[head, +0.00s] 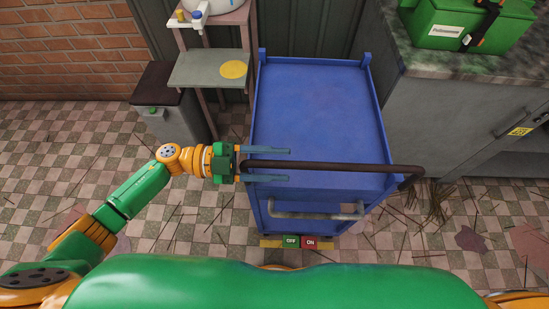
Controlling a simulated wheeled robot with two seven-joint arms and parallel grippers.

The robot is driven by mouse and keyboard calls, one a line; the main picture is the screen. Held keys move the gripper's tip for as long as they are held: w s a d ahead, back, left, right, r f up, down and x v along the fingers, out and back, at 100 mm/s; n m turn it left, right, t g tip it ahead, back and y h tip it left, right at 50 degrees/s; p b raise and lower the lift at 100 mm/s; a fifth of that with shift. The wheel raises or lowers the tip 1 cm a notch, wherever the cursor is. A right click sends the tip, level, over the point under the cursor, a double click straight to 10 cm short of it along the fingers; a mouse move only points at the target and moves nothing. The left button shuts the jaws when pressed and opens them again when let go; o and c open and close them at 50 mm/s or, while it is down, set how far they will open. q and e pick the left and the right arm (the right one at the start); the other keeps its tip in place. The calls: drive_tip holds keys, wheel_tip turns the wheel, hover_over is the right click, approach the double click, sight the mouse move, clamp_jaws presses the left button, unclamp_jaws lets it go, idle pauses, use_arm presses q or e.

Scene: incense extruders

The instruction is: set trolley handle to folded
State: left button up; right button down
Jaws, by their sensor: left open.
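The blue trolley (318,110) stands in front of me with a flat, empty top. A dark brown bar handle (345,167) runs across its near end, about level with the top, and bends at the right end past the trolley's side. A grey bar (315,213) sits lower on the near face. My left gripper (288,165) reaches in from the left. It is open, with one finger on the far side of the dark bar and one on the near side. I cannot tell whether either finger touches it. My right gripper is not in view.
A green OFF and red ON marker (301,242) shows at the trolley's near foot. A grey cabinet (435,115) stands close on the right, with a green box (455,25) on top. A small stand (208,70) and grey bin (172,110) are at left. Straw litters the tiled floor.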

use_arm(q)
drive_tip(key=shift+s, duration=0.15)
clamp_jaws()
drive_tip(key=shift+r, duration=0.1)
drive_tip(key=shift+r, duration=0.15)
idle(0.9)
